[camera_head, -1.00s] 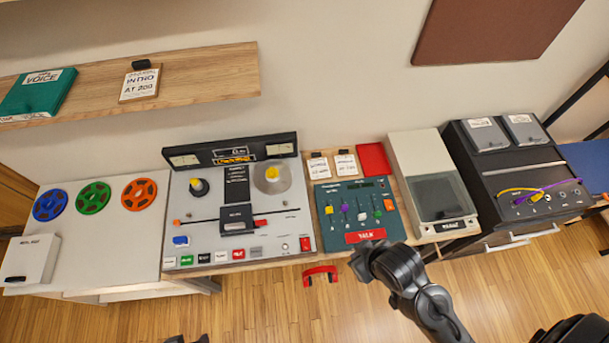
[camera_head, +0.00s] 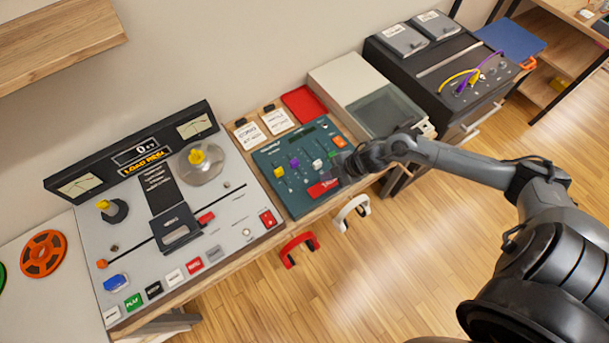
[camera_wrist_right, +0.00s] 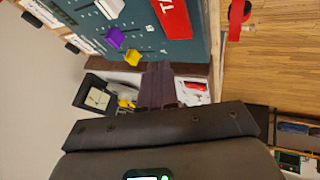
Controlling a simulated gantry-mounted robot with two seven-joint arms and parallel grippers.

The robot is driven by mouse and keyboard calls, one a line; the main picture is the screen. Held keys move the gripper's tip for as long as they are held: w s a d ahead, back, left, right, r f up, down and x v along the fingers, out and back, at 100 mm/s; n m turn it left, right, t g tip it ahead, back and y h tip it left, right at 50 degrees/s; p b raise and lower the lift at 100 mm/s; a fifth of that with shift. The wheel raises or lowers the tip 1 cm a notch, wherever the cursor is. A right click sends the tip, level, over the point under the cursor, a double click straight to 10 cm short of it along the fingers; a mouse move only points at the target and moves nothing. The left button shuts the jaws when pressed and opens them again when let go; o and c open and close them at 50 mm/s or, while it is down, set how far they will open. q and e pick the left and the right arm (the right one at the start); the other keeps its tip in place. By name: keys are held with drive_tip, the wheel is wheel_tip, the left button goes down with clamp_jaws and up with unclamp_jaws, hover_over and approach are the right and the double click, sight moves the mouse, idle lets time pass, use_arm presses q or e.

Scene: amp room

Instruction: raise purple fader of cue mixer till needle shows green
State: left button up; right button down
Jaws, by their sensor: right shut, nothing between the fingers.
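The cue mixer (camera_head: 268,158) is a teal panel with several coloured fader caps. Its purple fader (camera_head: 295,163) stands between the yellow cap (camera_head: 279,171) and the white cap (camera_head: 317,163). My right gripper (camera_head: 346,165) is shut and empty over the mixer's right side, beside the red TALK button (camera_head: 323,188). In the right wrist view the shut fingers (camera_wrist_right: 159,70) appear below the yellow cap, apart from the purple fader (camera_wrist_right: 115,38). Dial meters (camera_head: 195,127) sit on the tape machine; their needles are too small to read. My left gripper is not in view.
The tape machine (camera_head: 225,215) lies left of the mixer. A white-lidded unit (camera_head: 345,75) and a black patch unit (camera_head: 440,70) stand to the right. Red headphones (camera_head: 299,249) and white headphones (camera_head: 352,213) hang at the front edge. Two clipped cards stand behind the mixer.

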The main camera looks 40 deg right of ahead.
sight(294, 163)
drive_tip(key=shift+t+h, duration=0.3)
drive_tip(key=w+f+b, duration=0.1)
drive_tip(key=w+f, duration=0.1)
drive_tip(key=w+f+b, duration=0.1)
drive_tip(key=w+f, duration=0.1)
drive_tip(key=w, duration=0.1)
drive_tip(key=w+a+f+b, duration=0.1)
drive_tip(key=w+f, duration=0.1)
drive_tip(key=f, duration=0.1)
drive_tip(key=shift+w+a+f, duration=0.1)
drive_tip(key=shift+w, duration=0.15)
drive_tip(key=w, duration=0.2)
drive_tip(key=shift+w+f, duration=0.2)
drive_tip(key=shift+w, duration=0.2)
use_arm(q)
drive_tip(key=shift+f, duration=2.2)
use_arm(e)
drive_tip(key=shift+w+d, duration=0.2)
drive_tip(key=shift+w, duration=0.45)
drive_tip(key=shift+d, duration=0.1)
